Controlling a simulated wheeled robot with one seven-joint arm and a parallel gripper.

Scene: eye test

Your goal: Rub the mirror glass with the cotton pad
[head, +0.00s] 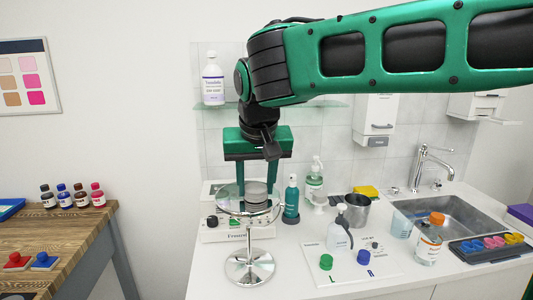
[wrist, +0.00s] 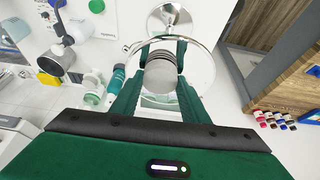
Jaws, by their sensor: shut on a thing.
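A round mirror (head: 229,197) on a chrome stand (head: 250,266) stands near the front left of the white counter, its glass tilted to face mostly upward. My gripper (head: 256,186) points down over it, shut on a grey, round, thick pad (head: 256,196), which I take as the cotton pad. In the wrist view the pad (wrist: 161,76) sits between the two green fingers, over the mirror glass (wrist: 200,66). Darker bands beside the pad may be its reflection. The pad is at or very close to the glass; I cannot tell whether it touches.
Behind the mirror stand a scale (head: 222,233) and a teal bottle (head: 291,198). To the right are a white board (head: 350,268) with green and blue caps, a steel cup (head: 357,210), a jar (head: 428,245) and the sink (head: 455,207). A wooden table (head: 75,240) is left.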

